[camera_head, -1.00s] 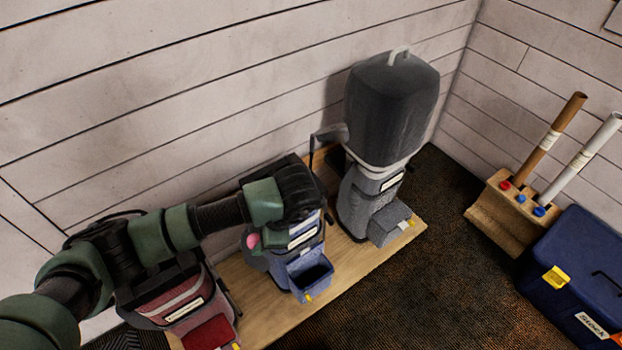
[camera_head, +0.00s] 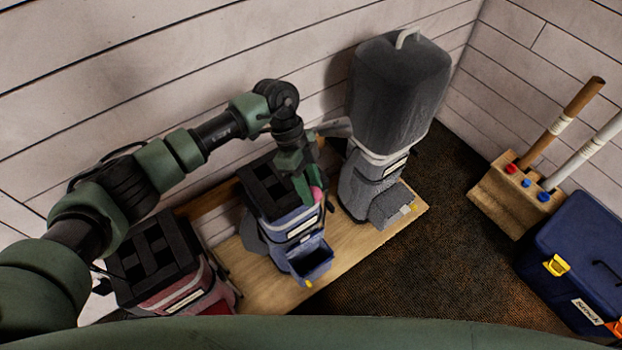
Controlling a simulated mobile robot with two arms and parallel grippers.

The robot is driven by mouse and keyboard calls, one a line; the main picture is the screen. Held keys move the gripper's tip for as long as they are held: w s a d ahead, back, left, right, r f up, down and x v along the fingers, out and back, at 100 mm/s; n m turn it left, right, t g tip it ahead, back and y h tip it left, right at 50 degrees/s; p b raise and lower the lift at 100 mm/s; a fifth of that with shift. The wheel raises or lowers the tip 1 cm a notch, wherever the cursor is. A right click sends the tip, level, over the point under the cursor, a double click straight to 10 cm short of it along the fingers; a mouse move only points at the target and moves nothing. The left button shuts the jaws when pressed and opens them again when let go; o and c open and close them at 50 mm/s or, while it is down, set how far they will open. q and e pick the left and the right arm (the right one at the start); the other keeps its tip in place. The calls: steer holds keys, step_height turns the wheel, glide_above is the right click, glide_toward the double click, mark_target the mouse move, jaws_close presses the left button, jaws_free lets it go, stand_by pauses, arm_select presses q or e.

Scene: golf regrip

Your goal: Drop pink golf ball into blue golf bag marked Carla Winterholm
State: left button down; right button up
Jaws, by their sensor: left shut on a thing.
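The pink golf ball (camera_head: 317,194) is held in my left gripper (camera_head: 309,190), which is shut on it and points down. They show over the right side of the top of the blue golf bag (camera_head: 297,228). The bag has a black divided top, a white name label (camera_head: 302,228) too small to read, and an open pocket (camera_head: 312,262) at its front. Part of the bag's top is hidden behind the gripper. My right gripper is not in view.
A red bag (camera_head: 183,290) stands left and a grey bag (camera_head: 374,178) with a dark hood (camera_head: 398,95) stands right on the wooden platform (camera_head: 345,258). A wooden block (camera_head: 502,195) with tubes and a blue box (camera_head: 580,262) are at far right.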

arm_select(q)
steer(key=shift+f+b, duration=0.4)
steer(key=shift+f, duration=0.05)
step_height(320, 180, down, 5)
steer(key=b, duration=0.4)
steer(key=shift+b, duration=0.4)
steer(key=c, duration=0.8)
jaws_free()
steer(key=shift+r, duration=0.1)
steer(key=v, duration=0.7)
steer(key=shift+w+a+r+b, duration=0.15)
steer(key=shift+r+b, duration=0.1)
steer(key=shift+b, duration=0.05)
